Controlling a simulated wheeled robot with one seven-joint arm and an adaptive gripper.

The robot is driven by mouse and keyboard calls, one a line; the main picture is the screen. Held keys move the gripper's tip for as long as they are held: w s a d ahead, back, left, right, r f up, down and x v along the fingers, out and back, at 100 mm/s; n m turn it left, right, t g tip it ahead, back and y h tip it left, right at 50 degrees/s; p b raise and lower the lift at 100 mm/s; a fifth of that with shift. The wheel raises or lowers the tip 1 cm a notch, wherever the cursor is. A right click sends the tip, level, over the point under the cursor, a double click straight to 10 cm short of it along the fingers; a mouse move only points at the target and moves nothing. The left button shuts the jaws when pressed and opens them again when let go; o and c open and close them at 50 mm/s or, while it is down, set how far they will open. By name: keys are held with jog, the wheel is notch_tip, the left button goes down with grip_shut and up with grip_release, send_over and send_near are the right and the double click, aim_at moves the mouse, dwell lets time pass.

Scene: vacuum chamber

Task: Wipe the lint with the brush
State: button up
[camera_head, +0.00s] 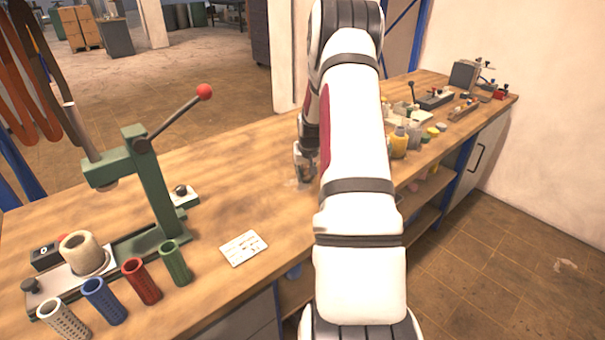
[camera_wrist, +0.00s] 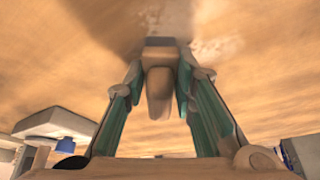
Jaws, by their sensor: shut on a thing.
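My gripper (camera_head: 304,166) is low over the wooden workbench, left of my white arm. In the wrist view its teal fingers (camera_wrist: 162,76) are shut on the brush (camera_wrist: 158,88), a brown-grey block seen end-on. The brush's far end is close to the bench top; I cannot tell whether it touches. The lint (camera_wrist: 218,42) shows as faint pale specks on the wood just beyond the brush, to the right. In the head view the lint (camera_head: 291,183) is a faint pale patch beside the gripper. My arm hides part of the bench.
A green lever press (camera_head: 155,190) with a red knob stands at left, with several coloured perforated tubes (camera_head: 141,281) before it. A white card (camera_head: 243,248) lies near the front edge. The bench between press and gripper is clear.

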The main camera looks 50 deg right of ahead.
aim_at(293, 181)
jog(key=shift+s+d+f, duration=0.1)
jog(key=shift+s+d, duration=0.15)
jog(key=shift+d, duration=0.5)
jog(key=shift+s+d, duration=0.25)
jog(key=shift+d, duration=0.45)
jog(key=shift+w+d+b, duration=0.15)
jog(key=shift+w+b, duration=0.3)
jog(key=shift+w, duration=0.4)
jog(key=shift+w+a, duration=0.25)
jog(key=shift+a, duration=0.9)
jog(key=shift+w+a, duration=0.25)
jog(key=shift+a, duration=0.9)
jog(key=shift+w+a, duration=0.25)
jog(key=shift+a, duration=0.9)
jog(key=shift+w+a+p, duration=0.15)
jog(key=shift+w+a, duration=0.1)
jog(key=shift+a, duration=0.6)
jog(key=shift+w+a+p, duration=0.15)
jog(key=shift+w+a, duration=0.05)
jog(key=shift+a, duration=0.6)
jog(key=shift+r, duration=0.25)
jog(key=shift+r+p, duration=1.1)
jog(key=shift+r, duration=1.85)
